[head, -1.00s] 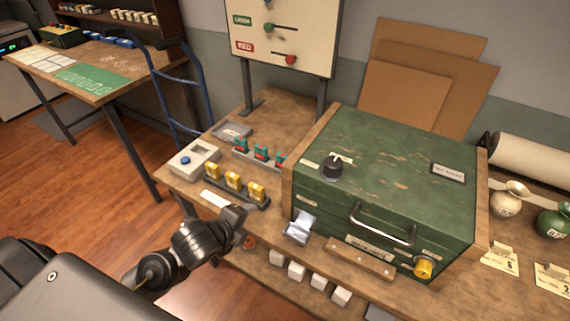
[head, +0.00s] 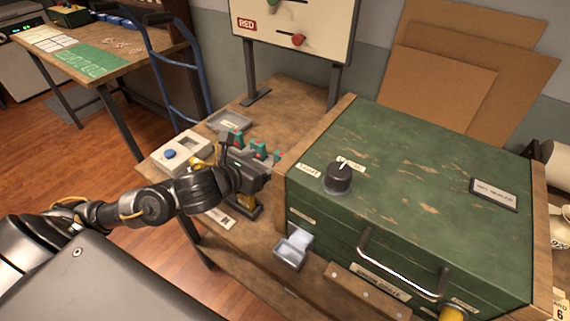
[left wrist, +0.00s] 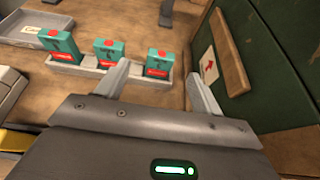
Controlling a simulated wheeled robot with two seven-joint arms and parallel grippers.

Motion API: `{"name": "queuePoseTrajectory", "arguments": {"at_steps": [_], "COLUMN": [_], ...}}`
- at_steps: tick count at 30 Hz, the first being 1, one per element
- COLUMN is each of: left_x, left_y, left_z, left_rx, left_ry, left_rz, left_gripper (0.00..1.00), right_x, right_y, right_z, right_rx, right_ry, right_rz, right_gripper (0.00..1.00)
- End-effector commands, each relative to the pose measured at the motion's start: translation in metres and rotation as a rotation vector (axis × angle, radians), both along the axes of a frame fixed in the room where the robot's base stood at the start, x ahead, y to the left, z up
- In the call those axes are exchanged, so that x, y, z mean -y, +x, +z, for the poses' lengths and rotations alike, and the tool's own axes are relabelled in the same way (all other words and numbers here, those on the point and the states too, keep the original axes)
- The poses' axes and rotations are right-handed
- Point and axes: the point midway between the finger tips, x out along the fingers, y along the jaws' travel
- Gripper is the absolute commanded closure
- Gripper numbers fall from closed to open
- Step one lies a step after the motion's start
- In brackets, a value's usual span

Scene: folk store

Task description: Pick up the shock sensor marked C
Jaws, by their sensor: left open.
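Three small teal blocks with red labels stand in a row in a grey holder (left wrist: 95,72): a left one (left wrist: 62,46), a middle one (left wrist: 108,52) and a right one (left wrist: 158,62). I cannot read a C on any of them, nor tell whether they are the shock sensors. My left gripper (head: 248,153) is over the bench in the head view, in front of the teal row. In the left wrist view, its jaws (left wrist: 157,70) are open and empty, with the right block showing between the fingertips. My right gripper is not in view.
A green cabinet (head: 420,170) with a black knob (head: 338,177) stands close to the right of my gripper. A grey tray (head: 229,122) and a blue-button box (head: 180,152) lie to the left.

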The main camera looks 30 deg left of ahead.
Motion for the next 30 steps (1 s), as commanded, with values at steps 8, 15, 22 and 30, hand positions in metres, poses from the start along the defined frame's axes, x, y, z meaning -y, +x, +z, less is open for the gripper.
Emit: {"name": "queuePoseTrajectory", "arguments": {"at_steps": [8,15,22,30], "left_x": [0.004,0.004,0.007,0.010], "left_y": [0.013,0.032,0.050,0.063], "left_z": [-0.006,-0.013,-0.021,-0.028], "left_rx": [0.005,0.001,-0.002,-0.003], "left_ry": [0.000,-0.002,-0.002,-0.005], "left_rz": [-0.006,0.005,0.004,0.005], "left_gripper": [0.33,0.33,0.33,0.33], "right_x": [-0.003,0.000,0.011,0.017], "right_y": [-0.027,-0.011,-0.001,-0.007], "right_z": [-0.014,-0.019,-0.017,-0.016], "right_rx": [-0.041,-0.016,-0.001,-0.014], "right_ry": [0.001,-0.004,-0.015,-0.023], "right_rz": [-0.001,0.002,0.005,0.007], "right_gripper": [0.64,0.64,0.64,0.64]}}
